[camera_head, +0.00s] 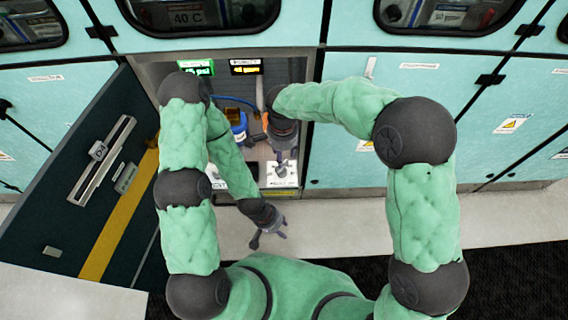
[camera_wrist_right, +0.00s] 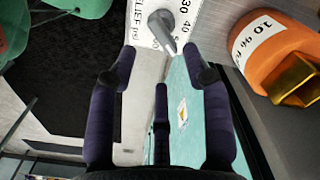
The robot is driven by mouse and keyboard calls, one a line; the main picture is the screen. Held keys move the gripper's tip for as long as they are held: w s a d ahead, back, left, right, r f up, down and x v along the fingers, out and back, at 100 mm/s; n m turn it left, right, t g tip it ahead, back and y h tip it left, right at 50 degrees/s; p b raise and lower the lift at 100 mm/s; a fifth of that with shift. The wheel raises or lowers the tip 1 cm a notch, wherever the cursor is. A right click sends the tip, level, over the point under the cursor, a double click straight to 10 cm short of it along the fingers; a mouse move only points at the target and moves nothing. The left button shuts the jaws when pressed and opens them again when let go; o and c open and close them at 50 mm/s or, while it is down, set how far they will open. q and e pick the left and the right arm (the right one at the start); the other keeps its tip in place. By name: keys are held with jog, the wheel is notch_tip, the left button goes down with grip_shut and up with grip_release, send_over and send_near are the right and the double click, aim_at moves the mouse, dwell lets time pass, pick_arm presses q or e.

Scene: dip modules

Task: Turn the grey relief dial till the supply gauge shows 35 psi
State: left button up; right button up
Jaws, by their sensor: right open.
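The grey relief dial (camera_wrist_right: 163,30) is a lever-like knob on a white plate marked RELIEF psi, with 30 and 40 on its scale, at the top of the right wrist view. My right gripper (camera_wrist_right: 160,72) is open and empty, its fingers apart and the dial just beyond the tips. In the head view my right gripper (camera_head: 284,160) points down over the white dial plate (camera_head: 283,181). A green psi display (camera_head: 199,69) is at the cabinet's top, its first digit partly hidden by my left arm. My left gripper (camera_head: 268,228) hangs empty in front of the cabinet, fingers spread.
A yellow-lit display (camera_head: 245,67) is beside the green one. A blue container (camera_head: 238,125) stands inside the cabinet. The dark door (camera_head: 88,190) is open at left.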

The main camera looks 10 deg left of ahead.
notch_tip(320, 180, down, 6)
jog(key=shift+f+b, duration=0.25)
jog(key=shift+b, duration=0.7)
grip_shut()
